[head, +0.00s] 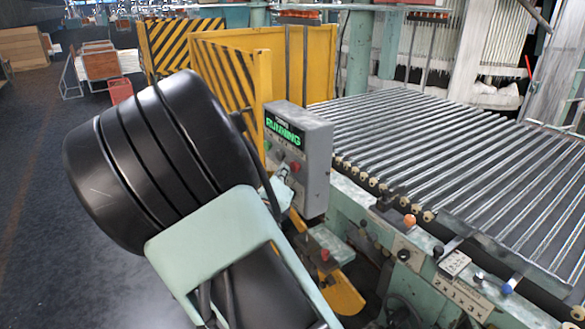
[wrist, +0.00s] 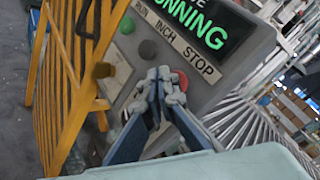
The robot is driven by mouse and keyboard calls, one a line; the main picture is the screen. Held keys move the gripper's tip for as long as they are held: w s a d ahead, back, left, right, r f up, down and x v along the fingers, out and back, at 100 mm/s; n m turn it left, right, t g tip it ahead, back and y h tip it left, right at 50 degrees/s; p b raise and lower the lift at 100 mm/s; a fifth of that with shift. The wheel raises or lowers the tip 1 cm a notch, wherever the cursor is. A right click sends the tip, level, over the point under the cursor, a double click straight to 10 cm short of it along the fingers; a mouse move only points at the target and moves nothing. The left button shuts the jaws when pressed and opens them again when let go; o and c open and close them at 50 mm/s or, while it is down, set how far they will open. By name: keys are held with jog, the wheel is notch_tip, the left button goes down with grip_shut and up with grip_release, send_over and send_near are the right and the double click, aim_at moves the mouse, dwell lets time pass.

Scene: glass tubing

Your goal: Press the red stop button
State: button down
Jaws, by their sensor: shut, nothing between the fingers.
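The red stop button (wrist: 182,80) is on the tilted grey control box, below the STOP label (wrist: 199,65) in the wrist view. My gripper (wrist: 162,78) is shut and empty. Its fingertips appear just left of the red button and overlap its edge. I cannot tell whether they touch it. In the head view the red button (head: 295,167) shows on the front of the grey box (head: 318,165), with my gripper (head: 285,172) close by its lower left. The green display (head: 285,133) reads RUNNING.
A green button (wrist: 127,25) and a dark button (wrist: 148,48) sit beside the red one, under RUN and INCH labels. A yellow striped guard (head: 235,70) stands behind the box. A roller bed (head: 450,150) lies to the right. Dark floor (head: 40,200) is open at left.

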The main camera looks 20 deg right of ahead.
jog(key=shift+w+d, duration=0.1)
jog(key=shift+d, duration=0.15)
jog(key=shift+w+d, duration=0.15)
jog(key=shift+d, duration=0.35)
dwell(0.9)
jog(key=shift+a, duration=0.1)
jog(key=shift+s+a+p, duration=0.3)
jog(key=shift+a+p, duration=0.1)
jog(key=shift+a, duration=0.45)
jog(key=a, duration=0.1)
jog(key=s+a+p, duration=0.1)
jog(key=a, duration=0.1)
jog(key=a+p, duration=0.1)
jog(key=shift+s+a, duration=0.25)
jog(key=shift+a, duration=0.05)
dwell(0.4)
